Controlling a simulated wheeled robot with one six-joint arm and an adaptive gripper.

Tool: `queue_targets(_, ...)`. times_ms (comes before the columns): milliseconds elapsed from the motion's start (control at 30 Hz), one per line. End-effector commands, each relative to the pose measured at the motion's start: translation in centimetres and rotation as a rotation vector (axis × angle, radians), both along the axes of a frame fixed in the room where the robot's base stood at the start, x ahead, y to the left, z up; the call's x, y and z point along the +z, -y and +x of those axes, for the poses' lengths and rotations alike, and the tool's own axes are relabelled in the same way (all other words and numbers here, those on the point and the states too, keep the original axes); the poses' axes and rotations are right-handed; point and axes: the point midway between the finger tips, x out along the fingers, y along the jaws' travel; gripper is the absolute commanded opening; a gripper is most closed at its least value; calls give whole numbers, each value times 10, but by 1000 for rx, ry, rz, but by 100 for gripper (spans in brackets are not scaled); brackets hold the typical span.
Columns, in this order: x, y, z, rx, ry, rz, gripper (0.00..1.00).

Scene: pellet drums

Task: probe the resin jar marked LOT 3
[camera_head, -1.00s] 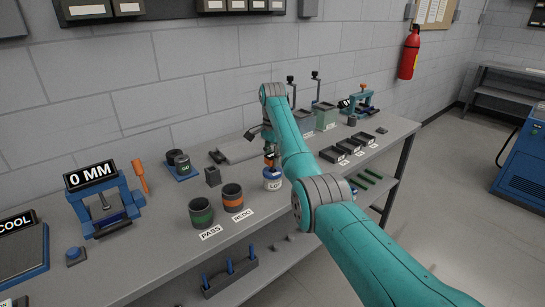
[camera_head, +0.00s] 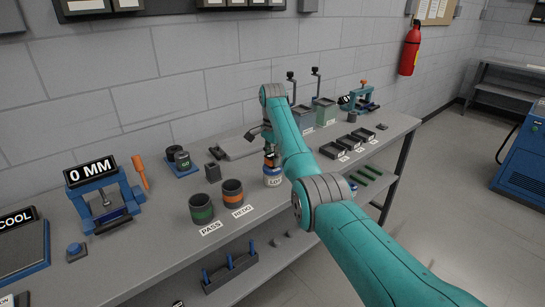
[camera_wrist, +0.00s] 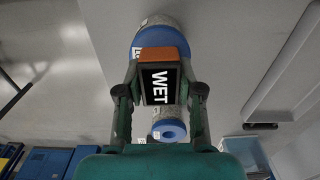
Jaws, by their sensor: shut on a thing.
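A second round blue-rimmed thing (camera_wrist: 169,130) shows between the fingers. In the head view, my gripper (camera_head: 269,147) and the probe's orange part (camera_head: 271,160) are right above a white jar (camera_head: 272,180) labelled LOT; its number is unreadable. I cannot tell whether the probe touches the jar.
Left of the jar stand a green-banded cup (camera_head: 201,208) by a PASS label and an orange-banded cup (camera_head: 232,191) by a REDO label. A 0 MM gauge (camera_head: 103,203) stands farther left. Black trays (camera_head: 348,143) lie to the right. Bins (camera_head: 324,112) stand behind.

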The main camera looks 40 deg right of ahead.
Motion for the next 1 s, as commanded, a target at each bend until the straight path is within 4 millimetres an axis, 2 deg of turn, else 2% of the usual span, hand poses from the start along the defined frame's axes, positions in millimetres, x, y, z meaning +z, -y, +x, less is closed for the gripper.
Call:
queue_targets(433,-2,0,0,0,0,0,0)
queue_targets(467,-2,0,0,0,0,0,41)
queue_targets(567,-2,0,0,0,0,0,66)
queue_targets(867,-2,0,0,0,0,0,66)
queue_targets(1000,7,0,1,0,2,-1,66)
